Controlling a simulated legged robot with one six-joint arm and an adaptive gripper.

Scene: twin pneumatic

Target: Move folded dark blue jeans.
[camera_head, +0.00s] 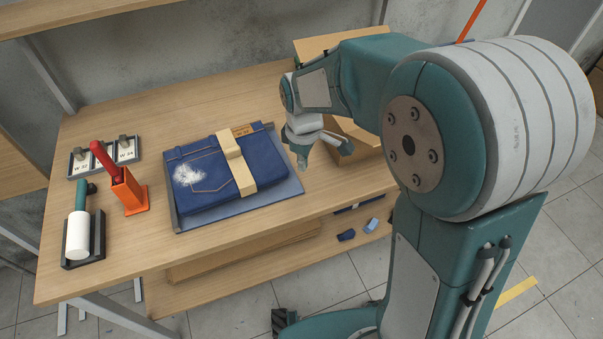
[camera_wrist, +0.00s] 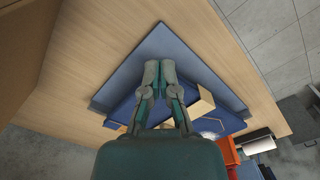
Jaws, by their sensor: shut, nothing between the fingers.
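The folded dark blue jeans (camera_head: 215,183) lie flat on a blue-grey board (camera_head: 290,190) on the wooden table. A tan paper band (camera_head: 233,160) wraps around them, and a white fuzzy patch covers part of the pocket at their left. My gripper (camera_head: 303,158) is shut and empty, just beyond the jeans' right end in the head view. In the wrist view my gripper (camera_wrist: 159,68) points over the board (camera_wrist: 165,38), with the jeans (camera_wrist: 125,108) partly hidden behind the fingers and wrist. I cannot tell its exact height above the board.
An open cardboard box (camera_head: 345,125) is behind my arm. The table's front right is clear.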

